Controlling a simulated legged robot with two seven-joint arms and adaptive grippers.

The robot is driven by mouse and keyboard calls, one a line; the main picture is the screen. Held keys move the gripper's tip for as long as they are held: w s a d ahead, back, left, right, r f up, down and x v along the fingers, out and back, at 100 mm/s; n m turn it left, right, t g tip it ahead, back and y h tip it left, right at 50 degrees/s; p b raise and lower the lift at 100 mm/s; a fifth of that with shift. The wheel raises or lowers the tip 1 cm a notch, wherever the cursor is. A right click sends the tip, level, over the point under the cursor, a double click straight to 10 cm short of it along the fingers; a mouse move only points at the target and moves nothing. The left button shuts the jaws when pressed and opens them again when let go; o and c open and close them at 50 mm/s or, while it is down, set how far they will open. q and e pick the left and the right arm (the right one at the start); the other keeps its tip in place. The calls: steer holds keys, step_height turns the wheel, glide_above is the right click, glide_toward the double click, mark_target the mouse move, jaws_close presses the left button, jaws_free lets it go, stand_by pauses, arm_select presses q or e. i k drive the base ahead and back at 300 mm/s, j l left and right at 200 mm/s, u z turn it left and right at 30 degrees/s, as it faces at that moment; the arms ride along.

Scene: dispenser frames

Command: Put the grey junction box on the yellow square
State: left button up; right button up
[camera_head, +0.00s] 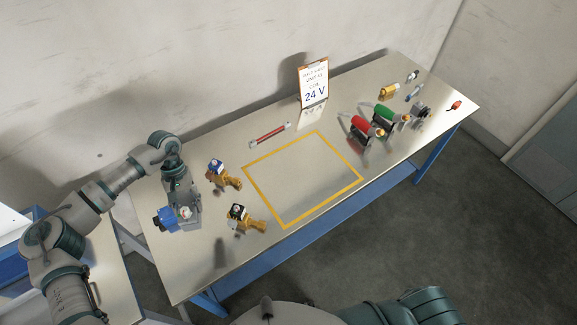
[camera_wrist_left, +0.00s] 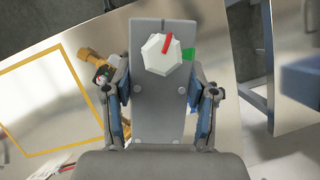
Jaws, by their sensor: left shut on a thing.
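The grey junction box (camera_head: 187,219) is at the left end of the workbench, outside the yellow square (camera_head: 249,176), which is an empty taped outline in the middle of the bench. My left gripper (camera_head: 180,195) reaches down onto the box. In the left wrist view, the grey box (camera_wrist_left: 158,105) sits between both fingers of the left gripper (camera_wrist_left: 160,112), which is shut on it. A white hexagonal knob with a red mark and a green part show at its far end. Whether the box touches the bench is unclear. My right gripper is out of view.
Two brass valves (camera_head: 221,176) (camera_head: 243,219) stand between the box and the square. A red tube (camera_head: 269,134) and a "24 V" sign (camera_head: 314,83) are behind the square. Red and green cylinders (camera_head: 361,126) (camera_head: 385,111) and small parts are at right.

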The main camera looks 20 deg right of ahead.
mark_target(304, 179)
steer(key=l+z, duration=0.1)
steer(key=l, duration=0.25)
steer(key=i+l, duration=0.15)
steer(key=l, duration=0.2)
steer(key=i+l+z, duration=0.15)
steer(key=l, duration=0.6)
steer(key=z, duration=0.05)
